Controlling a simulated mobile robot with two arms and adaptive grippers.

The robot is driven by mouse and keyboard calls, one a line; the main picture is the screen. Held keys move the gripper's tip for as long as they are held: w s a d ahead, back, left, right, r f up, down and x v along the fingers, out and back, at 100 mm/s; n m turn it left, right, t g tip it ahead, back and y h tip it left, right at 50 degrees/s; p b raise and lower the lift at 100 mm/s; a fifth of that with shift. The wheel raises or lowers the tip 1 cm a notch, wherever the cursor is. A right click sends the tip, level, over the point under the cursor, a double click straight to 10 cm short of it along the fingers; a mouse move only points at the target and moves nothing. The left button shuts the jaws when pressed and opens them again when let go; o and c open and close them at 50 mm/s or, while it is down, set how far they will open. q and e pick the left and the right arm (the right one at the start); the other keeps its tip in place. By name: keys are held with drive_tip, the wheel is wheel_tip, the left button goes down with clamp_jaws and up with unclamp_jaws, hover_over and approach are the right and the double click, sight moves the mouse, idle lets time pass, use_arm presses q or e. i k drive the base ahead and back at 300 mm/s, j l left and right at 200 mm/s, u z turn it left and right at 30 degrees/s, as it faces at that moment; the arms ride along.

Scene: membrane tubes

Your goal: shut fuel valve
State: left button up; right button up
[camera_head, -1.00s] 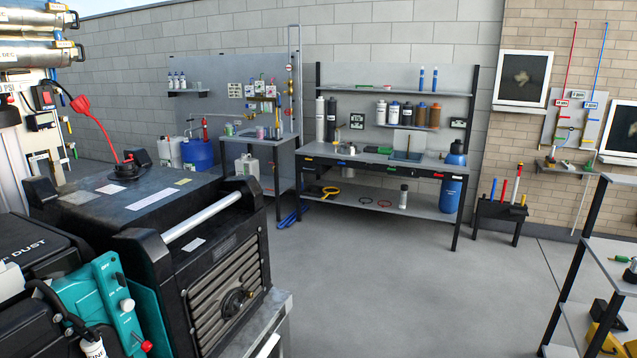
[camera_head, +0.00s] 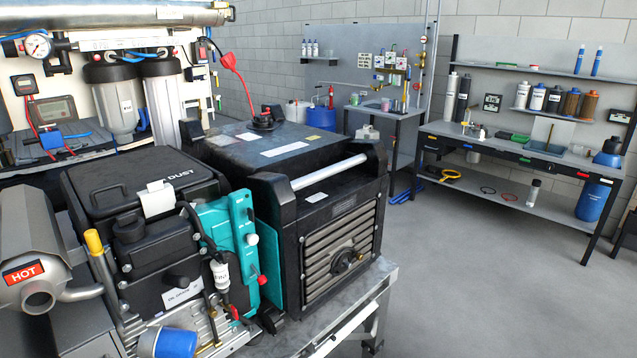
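A black engine unit (camera_head: 140,195) with "DUST" lettering on its lid stands on a metal bench at the left. A teal panel (camera_head: 232,232) is on its right side, with a white knob (camera_head: 252,239) and a red knob (camera_head: 262,281). Below the panel, a small red part (camera_head: 236,313) sits under a white-labelled dark cylinder (camera_head: 220,274). I cannot tell which of these is the fuel valve, or its position. Neither of my grippers shows in the head view.
A silver muffler (camera_head: 32,250) marked HOT is at the far left. A black generator box (camera_head: 335,240) stands beside the engine. Workbenches (camera_head: 520,160) line the back wall. The grey floor (camera_head: 480,270) at the right is clear.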

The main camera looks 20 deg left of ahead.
sight(232, 309)
drive_tip(key=u, duration=1.6)
